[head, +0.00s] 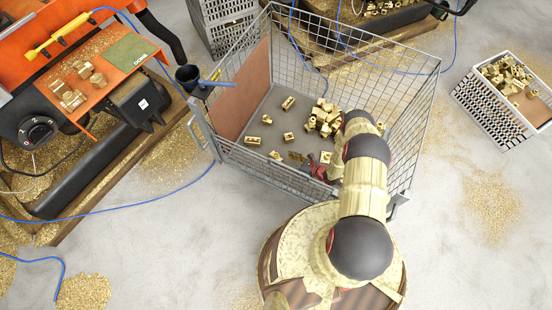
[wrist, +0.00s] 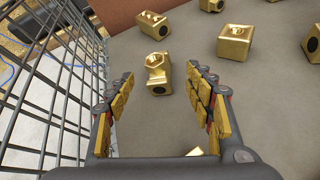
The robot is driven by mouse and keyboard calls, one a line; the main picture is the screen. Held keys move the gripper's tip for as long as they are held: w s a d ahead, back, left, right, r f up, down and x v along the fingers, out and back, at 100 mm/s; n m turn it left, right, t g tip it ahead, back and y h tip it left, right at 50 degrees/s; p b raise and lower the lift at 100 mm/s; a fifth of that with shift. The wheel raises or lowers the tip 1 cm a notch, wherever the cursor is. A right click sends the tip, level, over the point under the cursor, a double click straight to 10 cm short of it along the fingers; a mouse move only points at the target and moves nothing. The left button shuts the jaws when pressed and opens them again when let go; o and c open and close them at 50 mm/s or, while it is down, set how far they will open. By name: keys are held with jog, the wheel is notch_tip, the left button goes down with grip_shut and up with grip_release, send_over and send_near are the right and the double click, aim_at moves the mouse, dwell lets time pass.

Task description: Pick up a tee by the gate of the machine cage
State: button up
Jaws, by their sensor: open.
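Brass tees lie on the grey floor of the wire machine cage (head: 385,75). Several are loose toward the left, and others form a pile (head: 325,118) farther back. My gripper (head: 318,168) is low inside the cage by its front mesh. In the wrist view my gripper (wrist: 160,100) is open, with one finger on each side. A brass tee (wrist: 157,73) lies just ahead, in line with the gap between the fingertips; I cannot tell whether it is between them. Part of another brass piece (wrist: 195,152) shows at the bottom, mostly hidden by the gripper.
Wire mesh (wrist: 50,90) runs close along the left of my gripper. A brown panel (head: 245,95) stands at the cage's left end. More tees (wrist: 236,42) lie ahead and right. Outside are an orange machine (head: 105,60) and a white crate of brass parts (head: 485,110).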

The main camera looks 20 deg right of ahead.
aim_at(279, 157)
jog(key=b+x, duration=0.1)
jog(key=x, duration=0.3)
jog(key=b+x, duration=0.1)
jog(key=x, duration=0.1)
jog(key=shift+a+r+b, duration=0.2)
jog(key=shift+r+b, duration=0.05)
jog(key=shift+b, duration=0.05)
jog(key=shift+r, duration=0.1)
jog(key=shift+c, duration=1.2)
jog(key=c, duration=1.1)
grip_shut()
